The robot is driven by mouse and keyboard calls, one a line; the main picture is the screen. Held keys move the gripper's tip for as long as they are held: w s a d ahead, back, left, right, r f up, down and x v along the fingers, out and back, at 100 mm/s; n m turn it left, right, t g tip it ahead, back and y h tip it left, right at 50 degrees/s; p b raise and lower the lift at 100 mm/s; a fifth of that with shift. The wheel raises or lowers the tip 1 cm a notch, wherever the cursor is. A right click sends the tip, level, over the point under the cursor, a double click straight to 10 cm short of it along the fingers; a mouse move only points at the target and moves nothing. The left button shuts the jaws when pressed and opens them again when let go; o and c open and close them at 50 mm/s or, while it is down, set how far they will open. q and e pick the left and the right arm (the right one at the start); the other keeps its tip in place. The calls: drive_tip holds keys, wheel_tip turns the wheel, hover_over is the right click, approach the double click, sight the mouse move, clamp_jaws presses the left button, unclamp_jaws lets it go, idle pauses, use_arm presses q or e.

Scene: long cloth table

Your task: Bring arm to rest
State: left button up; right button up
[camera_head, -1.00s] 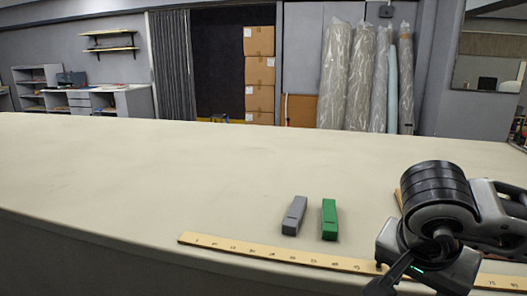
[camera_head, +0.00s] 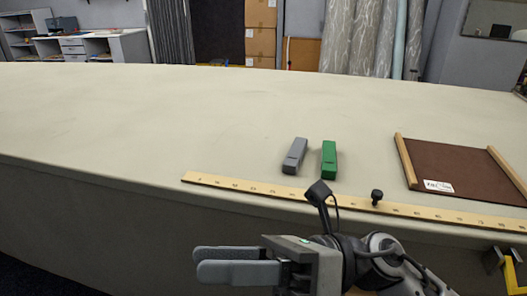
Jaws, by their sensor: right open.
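My right gripper (camera_head: 199,262) is low in the view, in front of the table's near edge. Its two grey fingers point left, lie close together in this view and hold nothing; it is open. My right arm comes in from the bottom right. My left gripper is not in view. A grey block (camera_head: 295,156) and a green block (camera_head: 329,160) lie side by side on the table, beyond the ruler and apart from my gripper.
The long cloth table (camera_head: 150,115) is mostly bare. A long wooden ruler (camera_head: 245,186) lies along its near edge, with a small black knob (camera_head: 376,197) at it. A brown board with wooden side rails (camera_head: 455,170) lies at the right. A yellow-and-black clamp (camera_head: 510,270) is at the lower right.

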drive_tip(key=w+d+f+m+t+h, duration=0.65)
drive_tip(key=m+t, duration=0.45)
drive_tip(key=m, duration=0.6)
drive_tip(key=w+d+f+m+t+h, duration=0.55)
drive_tip(key=f+m+t, duration=0.35)
drive_tip(key=m, duration=0.8)
drive_tip(key=s+d+f+m+g+h, duration=0.3)
drive_tip(key=s+f+m, duration=0.2)
drive_tip(key=f, duration=0.4)
drive_tip(key=s+d+f+m+g+h, duration=0.2)
drive_tip(key=s+f+m, duration=0.3)
drive_tip(key=f, duration=0.5)
drive_tip(key=shift+s+d+m+g+h, duration=0.4)
drive_tip(key=shift+d+m, duration=0.3)
drive_tip(key=shift+d, duration=0.15)
drive_tip(key=shift+r, duration=0.1)
drive_tip(key=shift+c, duration=1.1)
drive_tip(key=shift+d, duration=0.1)
